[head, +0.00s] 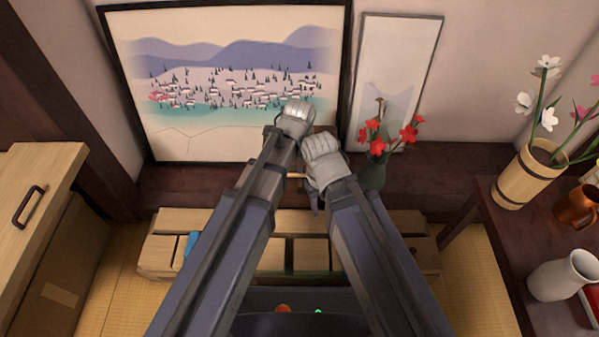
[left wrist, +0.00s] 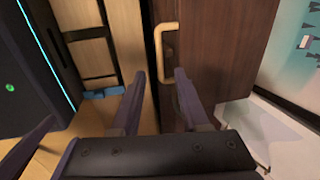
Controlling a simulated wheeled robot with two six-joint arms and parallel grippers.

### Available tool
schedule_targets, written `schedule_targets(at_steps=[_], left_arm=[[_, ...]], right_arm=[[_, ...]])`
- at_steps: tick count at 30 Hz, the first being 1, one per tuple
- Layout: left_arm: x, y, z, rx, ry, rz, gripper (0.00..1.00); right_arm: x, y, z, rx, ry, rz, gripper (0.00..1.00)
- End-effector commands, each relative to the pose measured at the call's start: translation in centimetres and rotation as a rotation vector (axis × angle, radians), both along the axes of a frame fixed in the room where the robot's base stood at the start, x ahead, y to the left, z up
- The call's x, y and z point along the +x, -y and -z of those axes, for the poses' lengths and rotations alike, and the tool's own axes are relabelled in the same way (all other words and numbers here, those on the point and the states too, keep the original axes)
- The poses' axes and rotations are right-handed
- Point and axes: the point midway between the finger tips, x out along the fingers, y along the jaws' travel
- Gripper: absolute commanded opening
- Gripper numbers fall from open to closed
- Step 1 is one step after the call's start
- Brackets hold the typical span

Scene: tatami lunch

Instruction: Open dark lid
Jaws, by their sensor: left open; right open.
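The dark lid (left wrist: 225,55) shows as a dark brown wooden panel with a pale C-shaped handle (left wrist: 160,52) in the left wrist view. In the head view a bit of the pale handle (head: 295,175) shows between my arms, which hide most of that area. My left gripper (left wrist: 160,74) is open, its fingertips on either side of the handle's near end in the picture. I cannot tell if they touch it. My right gripper (head: 315,197) is open and points down close beside the left one; its fingers are mostly hidden.
A pale slatted wooden piece (head: 160,250) lies in front, with a blue item (head: 191,243) on it. A vase with red flowers (head: 373,176) stands close to the right. A dark side table (head: 490,210) holds a wooden planter (head: 525,175). A pale cabinet (head: 40,190) stands left.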

Motion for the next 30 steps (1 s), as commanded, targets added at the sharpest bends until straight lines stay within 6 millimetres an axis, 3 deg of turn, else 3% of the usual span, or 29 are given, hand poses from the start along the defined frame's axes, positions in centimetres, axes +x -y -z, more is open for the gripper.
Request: schedule_targets(at_steps=[15, 27, 30], left_arm=[[1.1, 0.0, 6.5, 0.0, 0.0, -0.002, 0.45], [1.3, -0.1, 6.9, 0.0, -0.001, -0.002, 0.45], [1.3, 0.0, 6.9, 0.0, 0.0, -0.002, 0.35]], right_arm=[[0.0, 0.0, 6.5, 0.0, 0.002, 0.014, 0.5], [0.0, 0.0, 6.9, 0.0, 0.003, 0.015, 0.5], [0.0, 0.0, 6.9, 0.0, 0.003, 0.015, 0.5]])
